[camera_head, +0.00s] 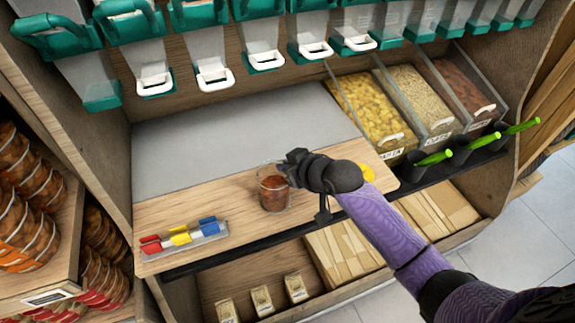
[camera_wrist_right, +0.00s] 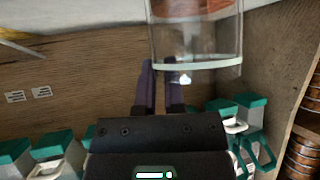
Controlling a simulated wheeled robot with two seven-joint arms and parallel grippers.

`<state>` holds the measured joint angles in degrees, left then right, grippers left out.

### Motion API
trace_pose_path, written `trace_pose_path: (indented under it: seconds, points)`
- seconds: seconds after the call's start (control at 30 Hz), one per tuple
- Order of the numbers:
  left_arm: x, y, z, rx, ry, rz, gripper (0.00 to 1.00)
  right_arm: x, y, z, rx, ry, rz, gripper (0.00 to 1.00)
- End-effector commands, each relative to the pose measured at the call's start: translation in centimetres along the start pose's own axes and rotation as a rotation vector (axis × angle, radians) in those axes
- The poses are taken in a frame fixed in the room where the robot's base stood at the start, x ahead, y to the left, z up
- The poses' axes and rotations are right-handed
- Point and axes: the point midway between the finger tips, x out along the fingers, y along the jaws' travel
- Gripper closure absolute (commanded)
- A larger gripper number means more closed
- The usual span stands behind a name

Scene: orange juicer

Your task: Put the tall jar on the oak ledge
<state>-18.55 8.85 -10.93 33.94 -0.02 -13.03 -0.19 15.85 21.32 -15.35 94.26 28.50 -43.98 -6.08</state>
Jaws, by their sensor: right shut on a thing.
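The tall jar (camera_head: 273,192) is clear glass with reddish-brown contents. It stands upright at the oak ledge (camera_head: 235,203); I cannot tell whether its base touches the wood. My right gripper (camera_head: 291,168) is shut on the upper right side of the jar, and the dark fingers hide part of its rim. In the right wrist view the jar (camera_wrist_right: 195,45) is at the top, with the fingers (camera_wrist_right: 161,85) at its edge. My left gripper is not in view.
A tray with red, yellow and blue clips (camera_head: 184,240) lies on the ledge to the left. Bulk bins (camera_head: 374,108) with green-handled scoops are at the right. Dispensers with white handles (camera_head: 214,78) hang above. A yellow item (camera_head: 367,173) is partly hidden behind my gripper.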

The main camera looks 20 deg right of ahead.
Motion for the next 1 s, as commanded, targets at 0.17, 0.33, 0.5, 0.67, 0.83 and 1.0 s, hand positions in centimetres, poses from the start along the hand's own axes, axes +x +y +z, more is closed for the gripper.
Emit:
trace_pose_path:
  seconds: [0.17,0.33,0.5,0.67,0.83,1.0]
  points:
    - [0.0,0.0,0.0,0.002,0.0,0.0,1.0,0.0,0.0,0.1,0.0,0.0,0.0,0.59]
    - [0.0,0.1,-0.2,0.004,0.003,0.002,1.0,0.0,0.0,0.0,0.0,0.0,0.0,0.53]
    - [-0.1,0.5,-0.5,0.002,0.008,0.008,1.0,-0.1,0.0,-0.2,0.0,0.001,0.0,0.53]
    - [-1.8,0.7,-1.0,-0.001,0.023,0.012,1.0,-2.9,0.1,-0.5,-0.001,0.001,0.002,0.53]
    - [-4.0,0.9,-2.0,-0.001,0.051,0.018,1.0,-7.2,0.0,-0.6,-0.003,0.0,0.0,0.53]
    - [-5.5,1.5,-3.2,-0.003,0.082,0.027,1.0,-10.8,0.0,-0.4,-0.001,-0.001,0.001,0.53]
